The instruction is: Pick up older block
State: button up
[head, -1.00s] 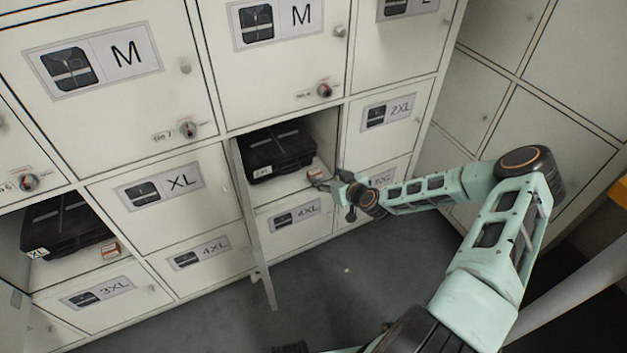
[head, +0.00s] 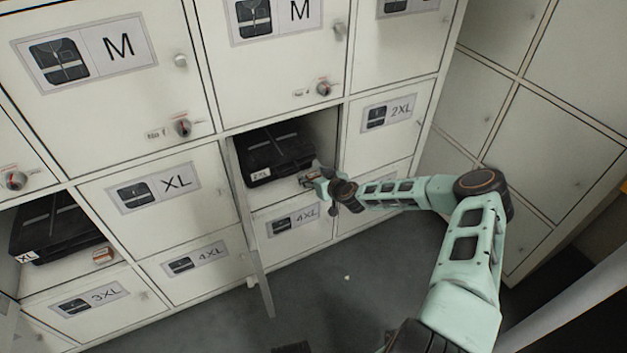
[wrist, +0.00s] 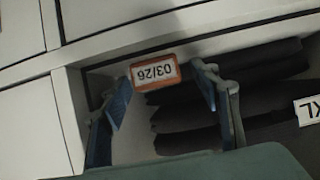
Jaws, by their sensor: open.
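A small orange block with a white label reading 03/26, upside down in the wrist view (wrist: 156,72), lies at the front of the open right compartment. My gripper (wrist: 163,88) is open, with one blue finger on each side of the block; I cannot tell whether either touches it. In the head view my gripper (head: 318,183) is at that compartment's front right and partly hides this block (head: 307,180). A second orange block (head: 103,255) lies in the open left compartment, front right; its label is too small to read.
A dark folded garment pack (head: 275,152) lies behind the near block, and another (head: 55,228) fills much of the left compartment. An open door (head: 259,265) hangs out at the right compartment's left side. Closed lockers surround both; the floor (head: 345,285) is mostly clear.

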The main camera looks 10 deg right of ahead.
jog(key=c, duration=1.1)
jog(key=shift+r, duration=0.2)
